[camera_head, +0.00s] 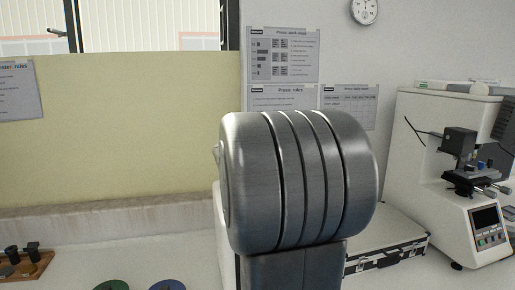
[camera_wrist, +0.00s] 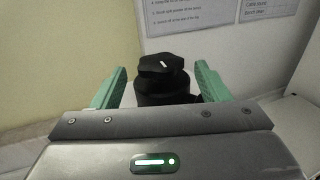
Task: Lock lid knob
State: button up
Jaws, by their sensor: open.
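In the wrist view a black lid knob (camera_wrist: 163,66) with a small white mark on its face stands between the two green fingers of my gripper (camera_wrist: 160,85). Below it is a wider dark round body (camera_wrist: 163,90), partly hidden by my gripper's housing. The fingers are apart on either side of the knob, with a gap visible on both sides. In the head view my large grey arm joint fills the middle and hides my gripper and the knob.
A white hardness tester (camera_head: 430,165) stands on the right of the bench. A silver-edged case (camera_head: 385,245) lies beside it. A wooden block with black pieces (camera_head: 25,262) is at far left. Green (camera_head: 112,285) and blue (camera_head: 167,285) discs lie at the front.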

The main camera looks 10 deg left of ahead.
jog(key=shift+w+a, duration=0.2)
jog(key=shift+w, duration=1.8)
jog(key=c, duration=1)
